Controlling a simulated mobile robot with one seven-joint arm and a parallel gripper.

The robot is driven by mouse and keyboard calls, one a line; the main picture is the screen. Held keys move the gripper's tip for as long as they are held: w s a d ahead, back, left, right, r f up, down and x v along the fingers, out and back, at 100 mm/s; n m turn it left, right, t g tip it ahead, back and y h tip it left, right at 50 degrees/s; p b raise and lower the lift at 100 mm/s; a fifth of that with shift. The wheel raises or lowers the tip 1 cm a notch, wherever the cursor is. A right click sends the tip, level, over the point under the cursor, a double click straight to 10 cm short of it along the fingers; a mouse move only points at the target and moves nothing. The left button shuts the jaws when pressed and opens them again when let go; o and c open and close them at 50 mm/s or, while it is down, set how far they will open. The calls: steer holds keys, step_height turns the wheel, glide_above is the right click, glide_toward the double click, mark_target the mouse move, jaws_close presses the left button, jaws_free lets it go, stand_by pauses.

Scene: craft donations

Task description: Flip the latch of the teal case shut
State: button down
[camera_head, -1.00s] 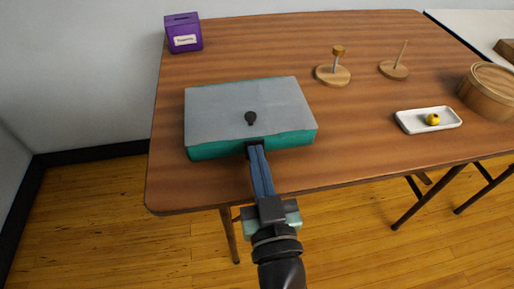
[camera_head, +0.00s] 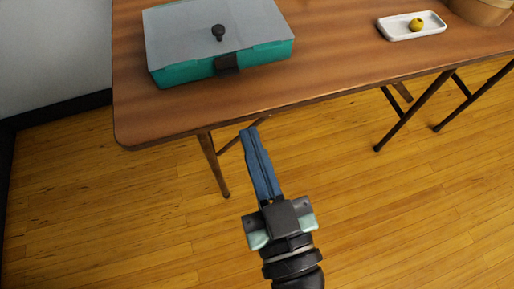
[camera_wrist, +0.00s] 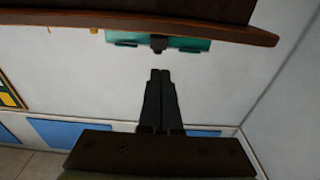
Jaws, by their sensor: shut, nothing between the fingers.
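The teal case (camera_head: 185,73) lies near the front edge of the table, its grey lid (camera_head: 190,35) down, with a dark knob (camera_head: 218,32) on top. Its dark latch (camera_head: 228,63) is at the middle of the front side and appears to lie against that face; whether it is fastened I cannot tell. My gripper (camera_head: 250,131) is shut and empty, in front of the table and apart from the case. In the wrist view, the shut fingers (camera_wrist: 160,74) point toward the case (camera_wrist: 186,44) and latch (camera_wrist: 158,44), which show beyond the table edge.
The wooden table (camera_head: 330,70) is bare to the right of the case up to a white tray (camera_head: 398,34) with a yellow object (camera_head: 416,25). A round wooden container (camera_head: 482,10) is partly cut off at the right. Open floor lies around my gripper.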

steer(key=shift+s+d, duration=0.25)
steer(key=shift+s, duration=0.3)
stand_by(0.4)
steer(key=w+a+r+t, duration=0.15)
steer(key=w+r, duration=0.25)
steer(key=r, duration=0.4)
steer(key=w+a+r+n+t, duration=0.1)
steer(key=w+r+t, duration=0.15)
steer(key=r, duration=0.55)
steer(key=w+a+r+t, duration=0.1)
steer(key=w+r, duration=0.3)
steer(key=r, duration=0.4)
steer(key=s+d+r+m+t+h+p, duration=0.1)
steer(key=r+m+t+h+p, duration=0.1)
steer(key=r+p, duration=1.6)
steer(key=s+d+r+m+t+h+p, duration=0.2)
steer(key=r+p, duration=1.6)
steer(key=r, duration=1.5)
steer(key=shift+d+r+m+t+h, duration=0.3)
steer(key=shift+r+h, duration=0.05)
steer(key=shift+h, duration=0.55)
